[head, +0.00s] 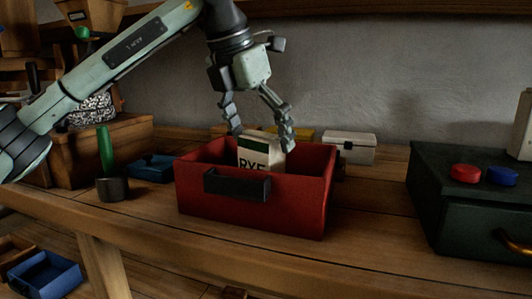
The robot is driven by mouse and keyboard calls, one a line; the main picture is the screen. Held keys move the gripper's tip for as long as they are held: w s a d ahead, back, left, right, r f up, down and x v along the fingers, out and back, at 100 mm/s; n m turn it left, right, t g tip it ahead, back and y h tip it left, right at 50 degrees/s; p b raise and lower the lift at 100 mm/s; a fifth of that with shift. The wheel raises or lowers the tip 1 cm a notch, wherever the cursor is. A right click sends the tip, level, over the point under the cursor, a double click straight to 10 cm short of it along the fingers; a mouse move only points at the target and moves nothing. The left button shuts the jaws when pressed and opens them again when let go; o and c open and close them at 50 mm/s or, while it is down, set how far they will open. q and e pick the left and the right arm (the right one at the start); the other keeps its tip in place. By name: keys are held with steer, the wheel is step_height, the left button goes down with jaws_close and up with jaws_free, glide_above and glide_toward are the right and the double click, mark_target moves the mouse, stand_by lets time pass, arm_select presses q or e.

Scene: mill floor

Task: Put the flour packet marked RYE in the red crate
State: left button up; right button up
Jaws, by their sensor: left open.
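The flour packet marked RYE (259,152) is cream with a dark green band near its top. It stands inside the red crate (300,200), and its lower part is hidden by the crate's front wall. The crate has a dark handle on its front and sits on the wooden bench. My left gripper (262,142) is open above the crate, with one finger on each side of the packet's top. I cannot tell whether a finger touches the packet. My right gripper is not in view.
A dark green cabinet (455,215) with red and blue buttons stands at the right. A white box (350,147) is behind the crate. A dark cup (112,188), a green upright thing (106,150) and a blue tray (153,168) are to the left. Bench right of the crate is clear.

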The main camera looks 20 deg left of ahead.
arm_select(q)
steer(key=v, duration=0.7)
steer(key=shift+r, duration=0.25)
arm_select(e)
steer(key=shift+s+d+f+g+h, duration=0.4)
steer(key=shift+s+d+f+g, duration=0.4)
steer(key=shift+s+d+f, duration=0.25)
arm_select(q)
steer(key=shift+c, duration=0.2)
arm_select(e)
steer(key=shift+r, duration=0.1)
